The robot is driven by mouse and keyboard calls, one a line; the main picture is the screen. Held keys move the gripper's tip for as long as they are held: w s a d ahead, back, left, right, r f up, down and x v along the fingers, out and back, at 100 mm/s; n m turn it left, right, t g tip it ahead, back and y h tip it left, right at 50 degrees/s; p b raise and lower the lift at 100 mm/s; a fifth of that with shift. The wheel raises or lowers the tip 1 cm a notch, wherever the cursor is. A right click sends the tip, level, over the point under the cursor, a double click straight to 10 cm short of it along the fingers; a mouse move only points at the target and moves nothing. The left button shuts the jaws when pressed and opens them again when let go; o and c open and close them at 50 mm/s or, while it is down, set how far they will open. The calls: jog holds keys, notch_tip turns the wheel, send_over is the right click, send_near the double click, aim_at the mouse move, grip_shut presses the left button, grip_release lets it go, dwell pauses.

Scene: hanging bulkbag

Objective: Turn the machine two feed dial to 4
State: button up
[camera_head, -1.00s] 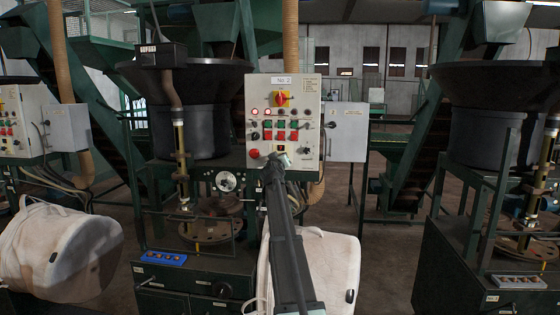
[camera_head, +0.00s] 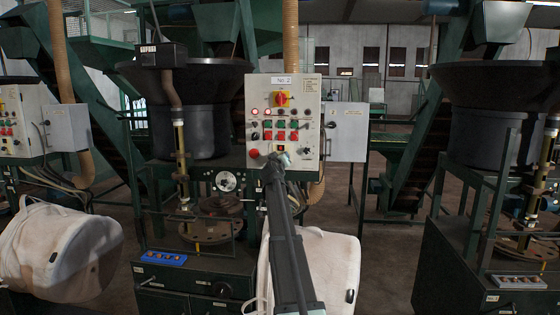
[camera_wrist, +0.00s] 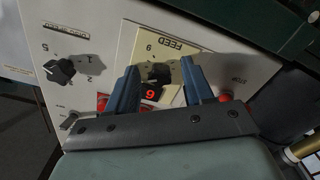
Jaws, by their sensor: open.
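The No. 2 control panel (camera_head: 311,112) stands upright in the middle of the head view. My gripper (camera_head: 281,157) is at its lower edge and hides part of it there. In the wrist view the panel is turned nearly upside down. The cream FEED plate (camera_wrist: 172,52) carries a black feed dial (camera_wrist: 160,73) and a lit red digit display (camera_wrist: 151,92), a 6 or a 9; the turned view leaves this unclear. My gripper (camera_wrist: 160,65) is open, with blue fingers on either side of the dial. I cannot tell whether they touch it. The dial's pointer setting is unclear.
Another black selector knob (camera_wrist: 59,71) is left of the plate in the wrist view. A red button (camera_wrist: 224,97) is close by the right finger. In the head view, a grey box (camera_head: 346,131) adjoins the panel's right side and a white bag (camera_head: 330,270) stands below.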

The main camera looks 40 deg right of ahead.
jog(key=v, duration=1.3)
jog(key=shift+s+a, duration=0.25)
jog(key=shift+a, duration=0.05)
jog(key=shift+d+r, duration=0.1)
jog(key=shift+w+d+r, duration=0.1)
jog(key=shift+w, duration=0.15)
jog(key=m, duration=0.7)
jog(key=shift+s, duration=0.15)
jog(key=x, duration=1.3)
jog(key=shift+w+d, duration=0.15)
jog(key=shift+w, duration=0.05)
